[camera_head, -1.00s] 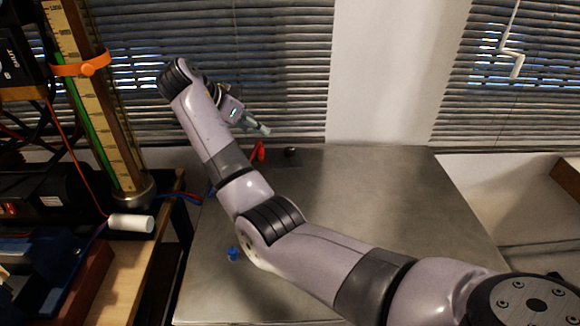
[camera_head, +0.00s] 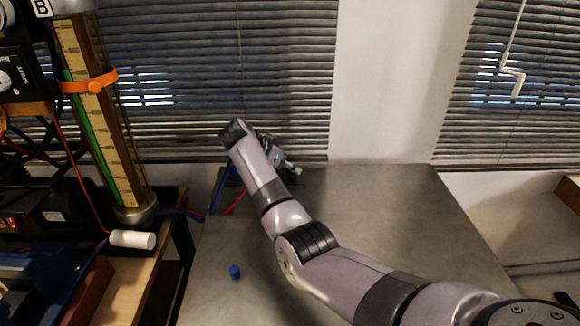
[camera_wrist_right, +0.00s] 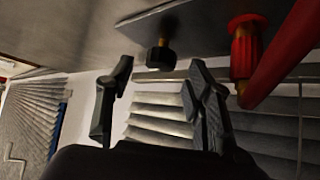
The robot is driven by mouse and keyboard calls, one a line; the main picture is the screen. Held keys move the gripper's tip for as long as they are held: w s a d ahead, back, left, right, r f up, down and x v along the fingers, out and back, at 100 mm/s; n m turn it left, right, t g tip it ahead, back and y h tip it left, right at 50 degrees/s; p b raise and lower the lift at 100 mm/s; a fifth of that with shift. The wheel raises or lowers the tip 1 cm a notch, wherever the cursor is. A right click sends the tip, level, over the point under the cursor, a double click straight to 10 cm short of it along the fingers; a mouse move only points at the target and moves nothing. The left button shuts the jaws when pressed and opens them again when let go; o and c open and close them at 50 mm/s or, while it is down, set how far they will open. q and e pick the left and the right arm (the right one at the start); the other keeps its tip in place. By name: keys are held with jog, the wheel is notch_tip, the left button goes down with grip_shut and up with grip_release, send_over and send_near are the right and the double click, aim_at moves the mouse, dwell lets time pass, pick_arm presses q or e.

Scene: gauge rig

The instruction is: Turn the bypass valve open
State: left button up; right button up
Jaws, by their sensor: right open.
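In the right wrist view, a small black knob on a brass stem (camera_wrist_right: 160,55) hangs from the grey surface, which appears at the top. It shows in the gap between the fingertips of my right gripper (camera_wrist_right: 160,82), apart from both. That gripper is open and empty. A red ribbed fitting with a brass end (camera_wrist_right: 243,50) and a thick red tube (camera_wrist_right: 285,58) are to the right of the fingers. I cannot tell which part is the bypass valve. In the head view my right gripper (camera_head: 287,167) is at the table's back edge, and my arm hides the knob. My left gripper is not in view.
Red and blue hoses (camera_head: 235,200) run near my arm. Blinds are behind.

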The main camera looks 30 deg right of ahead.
jog(key=shift+x, duration=1.15)
jog(key=shift+c, duration=0.5)
grip_shut()
